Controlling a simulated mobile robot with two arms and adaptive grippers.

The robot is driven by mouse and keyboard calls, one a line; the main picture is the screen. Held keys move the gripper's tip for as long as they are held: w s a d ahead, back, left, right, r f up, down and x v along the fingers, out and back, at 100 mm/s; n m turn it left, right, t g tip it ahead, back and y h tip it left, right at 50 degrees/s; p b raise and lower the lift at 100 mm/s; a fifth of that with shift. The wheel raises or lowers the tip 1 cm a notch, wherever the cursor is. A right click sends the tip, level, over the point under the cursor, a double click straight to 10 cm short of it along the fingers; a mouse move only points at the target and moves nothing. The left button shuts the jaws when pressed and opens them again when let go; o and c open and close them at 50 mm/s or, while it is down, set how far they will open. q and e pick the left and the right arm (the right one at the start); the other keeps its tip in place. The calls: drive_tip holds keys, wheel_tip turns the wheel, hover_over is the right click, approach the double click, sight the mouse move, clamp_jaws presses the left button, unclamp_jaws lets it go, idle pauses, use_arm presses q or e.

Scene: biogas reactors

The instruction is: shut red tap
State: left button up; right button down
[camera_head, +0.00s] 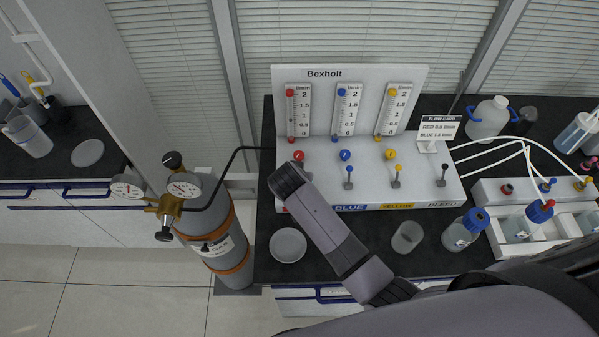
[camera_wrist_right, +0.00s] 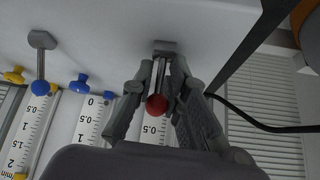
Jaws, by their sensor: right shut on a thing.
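The red tap is a short grey lever with a red ball end (camera_wrist_right: 156,103), in the right wrist view. My right gripper (camera_wrist_right: 162,72) has its two fingers closed on either side of the lever, with the ball between them. In the head view my right gripper (camera_head: 287,180) reaches the left end of the white Bexholt panel (camera_head: 350,75) and hides the red tap. The red knob (camera_head: 298,155) shows just above it. The lever's exact turn is hard to tell. My left gripper is in neither view.
The blue tap (camera_head: 348,176), yellow tap (camera_head: 396,178) and grey bleed tap (camera_head: 442,175) stand to the right. A gas cylinder (camera_head: 220,240) with gauges and a black hose stands left. A round dish (camera_head: 288,245) and a beaker (camera_head: 407,237) stand in front of the panel.

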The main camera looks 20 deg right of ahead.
drive_tip(key=shift+w+r+g+p, duration=0.2)
drive_tip(key=shift+w+g+p, duration=0.2)
drive_tip(key=shift+g, duration=0.4)
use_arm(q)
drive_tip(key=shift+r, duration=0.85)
use_arm(e)
drive_tip(key=shift+w+d+f+g+y, duration=0.15)
drive_tip(key=shift+g+y, duration=0.25)
drive_tip(key=shift+g, duration=0.45)
drive_tip(key=shift+w+d+f+g+y, duration=0.15)
drive_tip(key=shift+w+g+y, duration=0.2)
drive_tip(key=shift+g, duration=0.5)
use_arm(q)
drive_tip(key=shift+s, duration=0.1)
use_arm(e)
drive_tip(key=shift+s+a, duration=0.1)
drive_tip(key=c, duration=1.8)
unclamp_jaws()
drive_tip(key=shift+r, duration=0.15)
drive_tip(key=r, duration=0.3)
drive_tip(key=a+r, duration=0.1)
drive_tip(key=r, duration=0.3)
drive_tip(key=s+r, duration=0.1)
drive_tip(key=r, duration=0.3)
drive_tip(key=shift+a+r, duration=0.2)
drive_tip(key=shift+a, duration=0.15)
